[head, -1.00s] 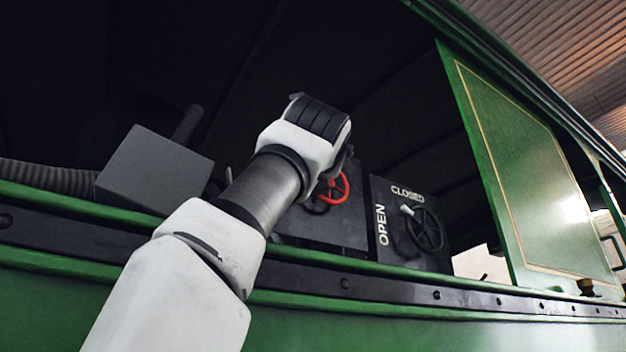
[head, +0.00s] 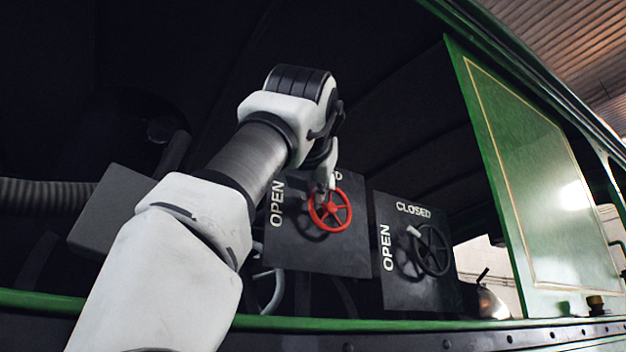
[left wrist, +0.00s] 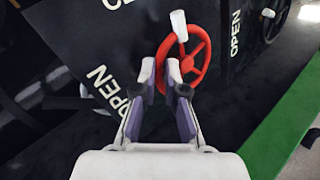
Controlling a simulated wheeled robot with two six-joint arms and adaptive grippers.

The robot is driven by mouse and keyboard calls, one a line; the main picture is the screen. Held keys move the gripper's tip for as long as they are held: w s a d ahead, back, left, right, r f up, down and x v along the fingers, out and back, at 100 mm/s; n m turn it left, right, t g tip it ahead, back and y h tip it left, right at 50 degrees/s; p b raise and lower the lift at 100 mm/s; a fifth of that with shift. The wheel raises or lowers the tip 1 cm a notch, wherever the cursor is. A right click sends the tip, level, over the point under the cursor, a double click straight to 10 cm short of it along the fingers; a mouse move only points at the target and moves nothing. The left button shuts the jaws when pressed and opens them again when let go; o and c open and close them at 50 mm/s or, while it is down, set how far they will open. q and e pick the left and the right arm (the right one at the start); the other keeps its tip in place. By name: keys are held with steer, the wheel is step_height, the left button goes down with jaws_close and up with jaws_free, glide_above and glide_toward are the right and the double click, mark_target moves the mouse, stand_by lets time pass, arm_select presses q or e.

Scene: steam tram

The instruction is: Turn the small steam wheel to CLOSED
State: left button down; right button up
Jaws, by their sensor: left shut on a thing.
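The red wheel (head: 330,210) is on a dark panel with OPEN at its left and a mostly hidden word ending in D above it. My left gripper (head: 323,194) reaches down to the wheel's upper rim, shut on it. In the left wrist view my left gripper (left wrist: 168,74) has its fingers on either side of the rim of the red wheel (left wrist: 201,53), and a white knob stands at the wheel's far edge. A black wheel (head: 432,250) with a white knob is on a separate panel to the right marked OPEN and CLOSED. My right gripper is out of view.
A green sill (head: 420,322) runs in front of the panels. A grey box (head: 112,205) with a ribbed hose (head: 40,194) is at the left. A green side panel (head: 530,170) and a metal can (head: 490,302) are at the right.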

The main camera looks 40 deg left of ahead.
arm_select(q)
steer(key=shift+f, duration=0.1)
stand_by(0.3)
steer(key=c, duration=1.2)
jaws_free()
steer(key=shift+w+a, duration=0.1)
steer(key=shift+c, duration=0.2)
steer(key=shift+w+a, duration=0.1)
steer(key=shift+a, duration=0.05)
